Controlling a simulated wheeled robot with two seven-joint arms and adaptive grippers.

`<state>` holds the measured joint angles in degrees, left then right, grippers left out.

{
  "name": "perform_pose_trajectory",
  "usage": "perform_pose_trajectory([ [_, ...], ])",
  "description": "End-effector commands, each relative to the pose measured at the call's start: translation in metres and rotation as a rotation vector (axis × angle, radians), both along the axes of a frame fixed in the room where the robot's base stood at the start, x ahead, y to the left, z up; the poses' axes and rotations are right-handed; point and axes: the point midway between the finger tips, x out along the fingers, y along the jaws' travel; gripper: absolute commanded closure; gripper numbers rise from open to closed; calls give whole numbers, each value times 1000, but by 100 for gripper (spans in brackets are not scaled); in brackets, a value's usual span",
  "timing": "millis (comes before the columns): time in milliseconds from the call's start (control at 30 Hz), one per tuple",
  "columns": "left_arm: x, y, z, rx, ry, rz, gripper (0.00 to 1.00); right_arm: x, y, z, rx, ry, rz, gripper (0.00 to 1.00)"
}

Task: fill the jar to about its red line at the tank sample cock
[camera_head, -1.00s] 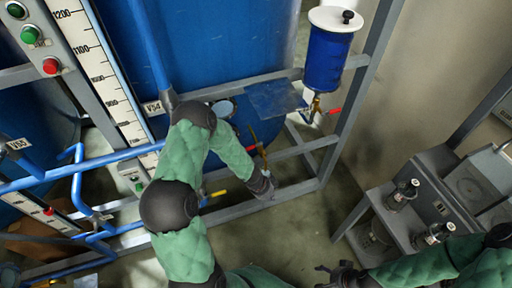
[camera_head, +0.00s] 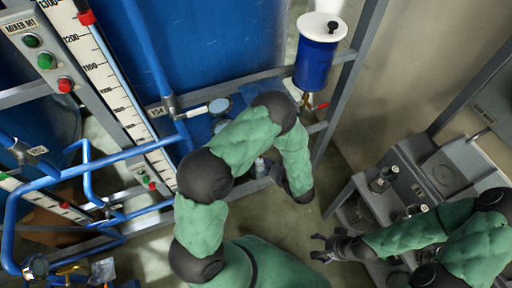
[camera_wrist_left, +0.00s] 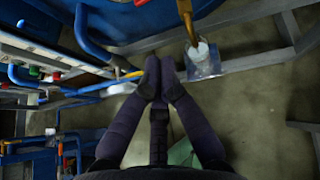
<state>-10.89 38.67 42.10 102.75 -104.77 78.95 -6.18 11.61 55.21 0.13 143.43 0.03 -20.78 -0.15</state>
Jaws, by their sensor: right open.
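In the left wrist view a small clear jar (camera_wrist_left: 203,52) appears upright on a clear square plate, directly below a brass sample cock (camera_wrist_left: 186,14). Its red line and liquid level are too small to tell. My left gripper (camera_wrist_left: 159,66) has its fingertips together, with nothing visible between them, to the left of the jar and apart from it in that view. In the head view the left gripper (camera_head: 278,174) is partly behind my forearm, and the jar (camera_head: 262,167) shows small beside it. My right gripper (camera_head: 329,248) is open and empty at the lower right.
The blue tank (camera_head: 235,45) stands behind a grey frame (camera_head: 345,85). A blue canister (camera_head: 317,62) with a white lid hangs at the right. A scale board (camera_head: 100,75) and blue pipes (camera_head: 90,168) are at left. A grey equipment stand (camera_head: 400,175) is at right.

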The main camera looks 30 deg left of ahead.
Motion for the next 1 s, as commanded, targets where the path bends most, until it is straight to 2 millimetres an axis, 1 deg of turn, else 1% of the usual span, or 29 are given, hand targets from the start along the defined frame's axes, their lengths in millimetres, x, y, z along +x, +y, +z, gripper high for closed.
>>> perform_pose_trajectory([
  [167, 6, 16, -12, 0, 2, 7, 100, 0, 0, -2, 0, 0, 0, 21],
  [600, 40, 78, -52, -1, 1, 7, 100, 0, 0, -7, 0, 0, 0, 21],
  [800, 53, 101, -50, -2, 0, 6, 100, 0, 0, -5, 0, 0, 0, 21],
  [1000, 58, 110, -50, -2, 1, 4, 100, 0, 0, -4, 0, 0, 0, 21],
])
